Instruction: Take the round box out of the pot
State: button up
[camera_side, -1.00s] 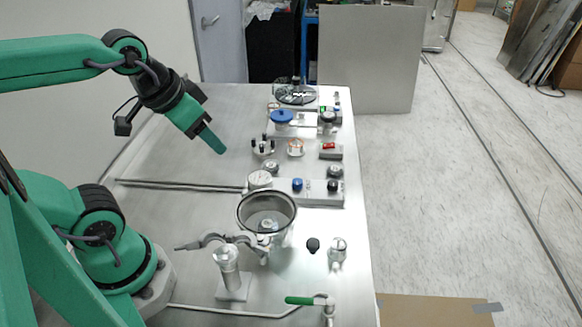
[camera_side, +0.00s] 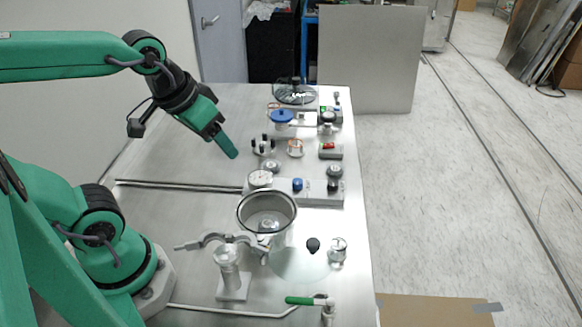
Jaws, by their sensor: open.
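The pot (camera_side: 241,214) is a round metal vessel with a wide rim, open at the top, at the middle of the table. Inside it a small pale round shape (camera_side: 267,224) shows low down; I cannot tell its outline clearly, and it may be the round box. My gripper (camera_side: 233,153) is open, above and to the left behind the pot. It points down and to the right, apart from the pot, with nothing seen in it. One green finger shows clearly; the other is hidden.
A clamp (camera_side: 215,241) and a clear cylinder on a stand (camera_side: 230,280) are at the pot's front left. A knob panel (camera_side: 315,192) and gauge (camera_side: 260,179) are behind it. A green-handled valve (camera_side: 300,301) is in front. The table's left rear is clear.

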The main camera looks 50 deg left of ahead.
jog(key=w+d+f+n+g, duration=0.25)
jog(key=w+f+n, duration=0.2)
jog(key=f, duration=0.25)
jog(key=n+g, duration=0.2)
jog(key=n, duration=0.1)
send_near(268, 223)
jog(key=shift+w+a, duration=0.15)
jog(key=shift+a, duration=0.05)
jog(key=shift+d+f+g, duration=0.1)
jog(key=shift+f+g, duration=0.15)
jog(key=shift+f, duration=0.2)
jog(key=shift+f, duration=0.1)
jog(key=shift+f, duration=1.15)
jog(key=shift+f, duration=2.6)
jog(key=shift+c, duration=0.4)
